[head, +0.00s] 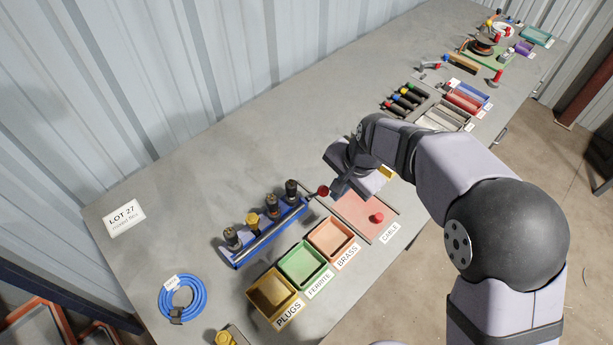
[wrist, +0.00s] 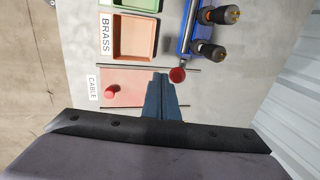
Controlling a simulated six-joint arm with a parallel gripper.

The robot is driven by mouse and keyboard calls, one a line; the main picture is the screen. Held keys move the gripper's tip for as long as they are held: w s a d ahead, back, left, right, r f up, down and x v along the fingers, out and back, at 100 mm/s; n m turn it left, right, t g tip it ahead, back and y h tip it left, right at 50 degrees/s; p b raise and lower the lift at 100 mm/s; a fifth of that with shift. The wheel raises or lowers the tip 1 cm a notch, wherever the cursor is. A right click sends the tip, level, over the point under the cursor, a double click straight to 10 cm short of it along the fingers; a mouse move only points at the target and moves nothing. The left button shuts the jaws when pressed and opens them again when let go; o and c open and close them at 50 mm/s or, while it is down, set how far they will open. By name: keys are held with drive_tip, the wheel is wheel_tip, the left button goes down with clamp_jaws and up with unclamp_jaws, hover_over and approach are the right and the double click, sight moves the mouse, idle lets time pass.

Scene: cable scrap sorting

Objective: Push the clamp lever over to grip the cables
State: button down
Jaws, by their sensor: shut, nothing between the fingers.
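The clamp is a blue base (head: 236,263) with a long silver bar, also in the wrist view (wrist: 184,40). Several dark cable plugs (head: 291,188) stand along it, one with a yellow body. The clamp lever ends in a red ball knob (head: 323,191) at the bar's near-arm end; the knob also shows in the wrist view (wrist: 177,75). My gripper (head: 338,189) is shut and empty, its fingertips right beside the knob. In the wrist view the fingers (wrist: 160,80) are just left of the knob; I cannot tell whether they touch it.
Yellow PLUGS (head: 270,311), green FERRITE (head: 323,273) and orange BRASS (head: 350,246) trays lie beside the clamp. A pink CABLE plate (head: 362,207) with a red knob (head: 376,217) lies beyond. A blue cable coil (head: 163,301) lies at left. The bench behind the clamp is clear.

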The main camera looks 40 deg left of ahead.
sight(328, 192)
drive_tip(key=shift+a+f+b, duration=0.65)
drive_tip(key=shift+a+f, duration=0.5)
drive_tip(key=shift+a, duration=0.2)
drive_tip(key=shift+a+r+p, duration=0.2)
drive_tip(key=shift+a+p, duration=0.2)
drive_tip(key=shift+a, duration=0.35)
drive_tip(key=shift+a+r+p, duration=0.15)
drive_tip(key=shift+a+p, duration=0.25)
drive_tip(key=shift+a, duration=0.35)
drive_tip(key=shift+a+f+p, duration=0.1)
drive_tip(key=shift+a+p, duration=0.5)
drive_tip(key=shift+a, duration=0.5)
drive_tip(key=shift+a+f+p, duration=0.15)
drive_tip(key=shift+a+f, duration=0.2)
drive_tip(key=shift+a, duration=0.4)
drive_tip(key=shift+a+f+p, duration=0.15)
drive_tip(key=shift+a+f, duration=0.15)
drive_tip(key=shift+a, duration=0.4)
drive_tip(key=shift+d, duration=0.1)
drive_tip(key=shift+d, duration=0.5)
drive_tip(key=shift+r, duration=0.1)
